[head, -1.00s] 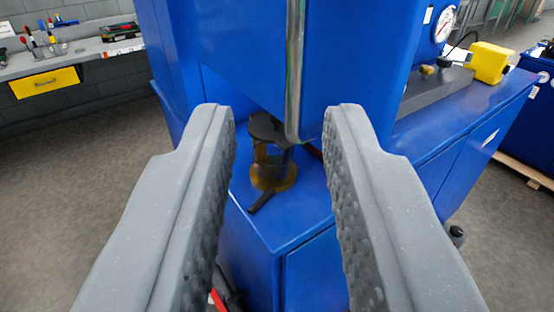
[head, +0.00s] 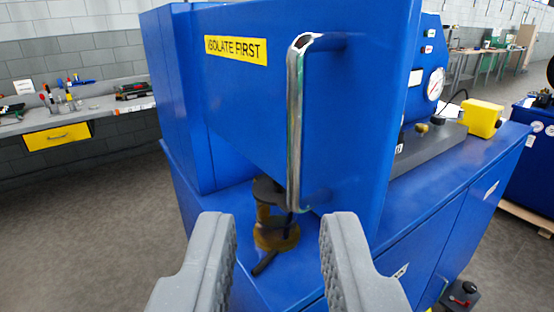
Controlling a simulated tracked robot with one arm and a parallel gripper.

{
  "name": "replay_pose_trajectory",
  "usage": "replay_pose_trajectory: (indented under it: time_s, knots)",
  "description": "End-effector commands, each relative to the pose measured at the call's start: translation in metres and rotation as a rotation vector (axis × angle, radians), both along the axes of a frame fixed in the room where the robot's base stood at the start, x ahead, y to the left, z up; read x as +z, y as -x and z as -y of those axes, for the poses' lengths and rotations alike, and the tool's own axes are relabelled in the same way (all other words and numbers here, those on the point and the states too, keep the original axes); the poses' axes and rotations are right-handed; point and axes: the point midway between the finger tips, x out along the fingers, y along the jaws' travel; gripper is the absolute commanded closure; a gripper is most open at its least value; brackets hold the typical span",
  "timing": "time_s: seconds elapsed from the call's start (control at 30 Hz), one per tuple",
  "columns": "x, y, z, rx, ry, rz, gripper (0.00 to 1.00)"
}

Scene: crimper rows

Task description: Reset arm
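My gripper (head: 278,225) is open and empty in the lower middle of the head view, its two grey ridged fingers well apart. In front of it stands a blue machine with a blue door or guard panel (head: 262,100) that carries a chrome bar handle (head: 296,130) and a yellow label reading "ISOLATE FIRST" (head: 236,49). A brass-coloured round part (head: 276,233) with a dark piece on top sits on the blue ledge below the panel, seen between the fingers. The handle is above the fingertips, and no finger appears to touch it.
A pressure gauge (head: 436,84) and a yellow block (head: 481,119) are on the machine's right part. A workbench with a yellow drawer (head: 57,138) and tools stands at the left wall. The floor (head: 85,215) at the left is open.

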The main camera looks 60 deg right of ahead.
Motion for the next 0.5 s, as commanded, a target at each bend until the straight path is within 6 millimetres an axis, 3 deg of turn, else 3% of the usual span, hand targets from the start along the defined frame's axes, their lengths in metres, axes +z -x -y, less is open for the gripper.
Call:
replay_pose_trajectory:
  time_s: [0.17, 0.3, 0.5]
  knots:
    - [0.051, -0.031, 0.014, 0.058, 0.0, 0.13, 0.74]
    - [0.117, -0.062, 0.03, 0.151, 0.012, 0.286, 0.74]
    - [0.208, -0.092, 0.055, 0.295, 0.048, 0.476, 0.74]
